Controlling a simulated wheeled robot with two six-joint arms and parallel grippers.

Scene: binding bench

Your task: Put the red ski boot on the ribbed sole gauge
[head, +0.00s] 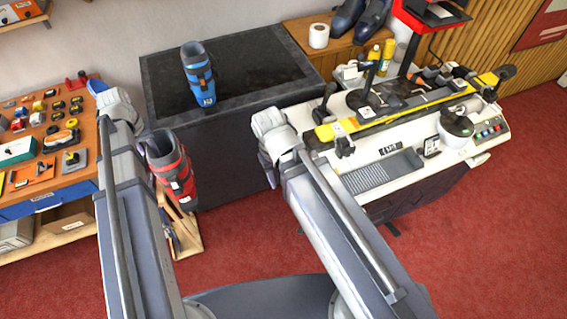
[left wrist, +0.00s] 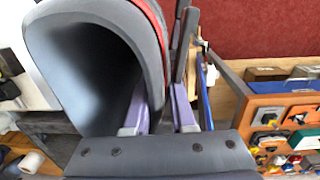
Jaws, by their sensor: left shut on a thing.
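The red ski boot (head: 174,172) hangs in the air at the left of the head view, roughly upright with its cuff at the top. My left gripper (head: 146,148) is shut on the upper cuff. In the left wrist view the boot's grey-lined opening (left wrist: 85,75) fills the left side, and the cuff wall lies at the gripper's fingers (left wrist: 166,95). The ribbed sole gauge (head: 383,173) is a grey ribbed plate on the white bench at the right, with nothing on it. My right arm's wrist (head: 275,132) is left of that bench; its fingers are mostly hidden.
A blue ski boot (head: 198,78) stands on the dark bench (head: 245,65). A yellow bar (head: 385,118) and tools lie behind the gauge on the white bench (head: 360,157). A wooden tool table (head: 75,176) is at the left. Red carpet (head: 470,240) is open at the right.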

